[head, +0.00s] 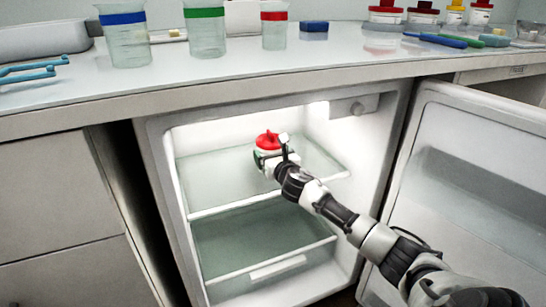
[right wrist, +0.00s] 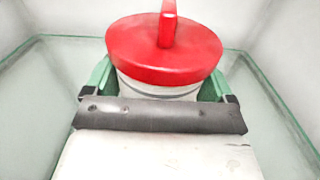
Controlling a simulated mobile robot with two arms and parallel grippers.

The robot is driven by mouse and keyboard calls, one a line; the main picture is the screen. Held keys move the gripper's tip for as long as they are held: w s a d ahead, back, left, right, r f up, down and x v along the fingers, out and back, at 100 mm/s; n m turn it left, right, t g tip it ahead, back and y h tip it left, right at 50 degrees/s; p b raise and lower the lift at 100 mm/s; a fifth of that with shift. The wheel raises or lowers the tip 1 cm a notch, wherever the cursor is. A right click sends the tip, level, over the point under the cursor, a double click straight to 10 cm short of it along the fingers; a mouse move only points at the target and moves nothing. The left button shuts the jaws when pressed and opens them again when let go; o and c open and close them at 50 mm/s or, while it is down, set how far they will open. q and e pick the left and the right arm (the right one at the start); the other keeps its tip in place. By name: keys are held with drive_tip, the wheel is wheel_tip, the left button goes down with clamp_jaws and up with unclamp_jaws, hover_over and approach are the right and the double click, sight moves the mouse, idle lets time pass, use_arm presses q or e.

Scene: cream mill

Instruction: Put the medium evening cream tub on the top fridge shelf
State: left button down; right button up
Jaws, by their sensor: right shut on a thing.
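A white tub with a red knobbed lid (head: 269,140) is inside the open fridge, at the top glass shelf (head: 222,178). My right gripper (head: 270,156) is shut around the tub's body. In the right wrist view the red lid (right wrist: 165,50) stands upright between the green fingers (right wrist: 165,82), above the shelf glass (right wrist: 38,105). The tub's underside is hidden, so I cannot tell whether it touches the shelf. Its label is hidden too. My left gripper is not in view.
The fridge door (head: 470,180) stands open at the right. A lower drawer (head: 262,240) sits below the shelf. The shelf is otherwise bare. Beakers, red-lidded tubs and tools stand on the counter (head: 250,72) above.

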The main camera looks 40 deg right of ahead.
drive_tip(key=o, duration=1)
drive_tip(key=shift+c, duration=0.2)
drive_tip(key=shift+s, duration=0.1)
